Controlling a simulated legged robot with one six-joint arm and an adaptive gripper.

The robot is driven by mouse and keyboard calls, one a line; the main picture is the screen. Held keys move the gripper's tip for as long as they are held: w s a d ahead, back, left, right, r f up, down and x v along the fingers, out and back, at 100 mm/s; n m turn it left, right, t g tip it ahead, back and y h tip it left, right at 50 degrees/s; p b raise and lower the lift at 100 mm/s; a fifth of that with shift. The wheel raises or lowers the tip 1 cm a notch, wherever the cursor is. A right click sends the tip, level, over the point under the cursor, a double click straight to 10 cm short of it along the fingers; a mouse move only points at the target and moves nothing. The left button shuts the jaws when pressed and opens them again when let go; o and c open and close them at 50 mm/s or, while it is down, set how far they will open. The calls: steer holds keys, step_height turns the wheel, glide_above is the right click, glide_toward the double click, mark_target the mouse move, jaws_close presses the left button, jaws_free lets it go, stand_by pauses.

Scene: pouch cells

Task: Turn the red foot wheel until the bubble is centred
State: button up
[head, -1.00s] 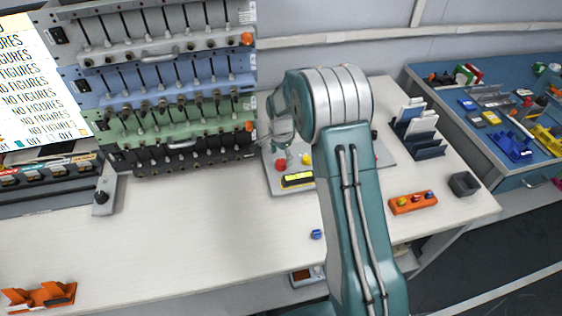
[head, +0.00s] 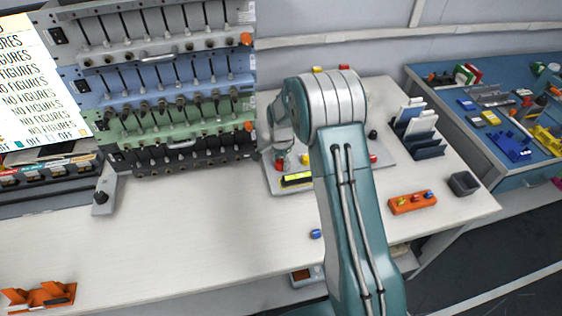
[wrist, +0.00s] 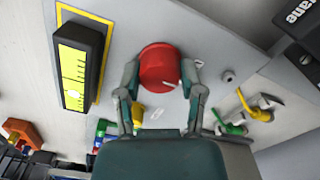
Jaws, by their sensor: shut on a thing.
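The red foot wheel (wrist: 160,68) is a round red knob on a grey plate (wrist: 205,35). My gripper (wrist: 160,78) has one finger on each side of it and is shut on it in the wrist view. In the head view my gripper (head: 281,152) is low over the red wheel (head: 281,164) and hides part of it. The yellow-green level vial (wrist: 74,70) sits in a black holder to the left of the wheel. A pale bubble (wrist: 72,93) shows near the vial's lower end, off the middle. The vial (head: 297,180) lies at the plate's front in the head view.
A rack of cell channels (head: 180,110) stands left of the plate. A dark file holder (head: 420,140), an orange block (head: 412,203) and a grey bin (head: 464,184) are to the right. A small blue piece (head: 316,234) lies in front. The table's left front is mostly clear.

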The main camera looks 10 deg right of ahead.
steer(key=shift+n, duration=0.3)
steer(key=n, duration=0.9)
steer(key=shift+a+f+n, duration=0.1)
steer(key=shift+n, duration=0.3)
steer(key=n, duration=0.4)
steer(key=shift+n, duration=0.3)
steer(key=n, duration=0.4)
steer(key=shift+a+n, duration=0.1)
steer(key=shift+n, duration=0.2)
steer(key=o, duration=1.2)
steer(key=shift+c, duration=0.2)
